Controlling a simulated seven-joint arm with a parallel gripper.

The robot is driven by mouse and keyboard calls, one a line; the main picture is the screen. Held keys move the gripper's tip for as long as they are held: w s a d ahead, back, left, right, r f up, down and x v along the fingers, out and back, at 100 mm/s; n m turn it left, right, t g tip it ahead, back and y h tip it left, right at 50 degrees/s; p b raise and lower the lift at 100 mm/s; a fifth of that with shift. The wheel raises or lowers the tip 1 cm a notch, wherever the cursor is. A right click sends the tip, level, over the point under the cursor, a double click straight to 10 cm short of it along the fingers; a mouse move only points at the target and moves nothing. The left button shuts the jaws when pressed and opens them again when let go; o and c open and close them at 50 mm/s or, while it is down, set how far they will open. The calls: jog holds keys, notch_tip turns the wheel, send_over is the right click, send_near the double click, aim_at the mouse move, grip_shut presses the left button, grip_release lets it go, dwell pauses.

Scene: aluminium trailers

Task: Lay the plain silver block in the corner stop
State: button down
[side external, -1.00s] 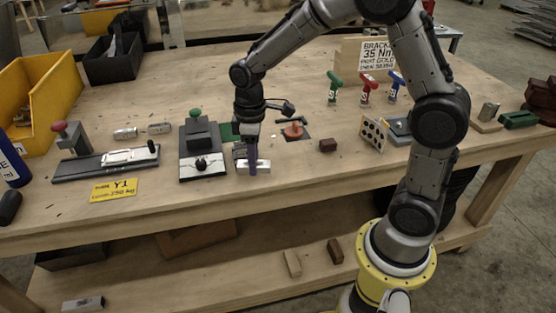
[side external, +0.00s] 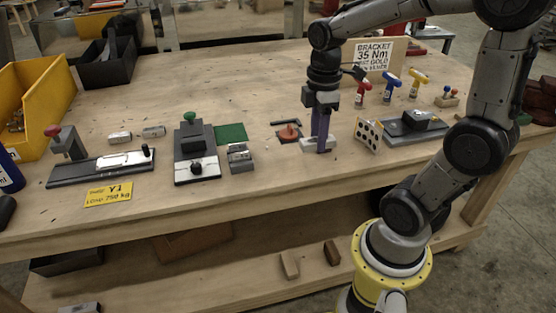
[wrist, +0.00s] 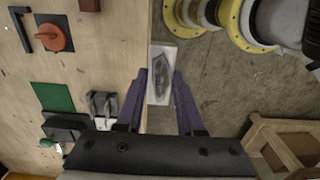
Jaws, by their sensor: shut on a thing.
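My gripper (side external: 321,148) is shut on a pale silver block (side external: 311,143), gripped between its purple fingers. In the wrist view, the block (wrist: 160,72) shows a mottled grey face with a pale border and sticks out past the fingertips. The side view does not clearly show the gap beneath it. The dark L-shaped corner stop (side external: 285,122) lies on the bench to the left of my gripper; it is also at the upper left in the wrist view (wrist: 23,30).
Slotted grey blocks (side external: 240,158) and a green pad (side external: 231,132) lie left of the stop. A brown block (wrist: 89,5) is near the bench edge. Bare bench lies in front.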

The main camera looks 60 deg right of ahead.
jog(key=w+d+f, duration=0.3)
jog(key=w+f, duration=0.1)
jog(key=w, duration=0.5)
send_over(278, 160)
jog(key=s, duration=0.1)
jog(key=f, duration=0.5)
jog(key=shift+a, duration=0.25)
jog(key=f, duration=0.1)
jog(key=w+f, duration=0.1)
jog(key=f, duration=0.1)
jog(key=shift+d, duration=0.2)
jog(key=shift+f, duration=0.35)
jog(key=shift+f, duration=0.15)
jog(key=c, duration=0.5)
grip_release()
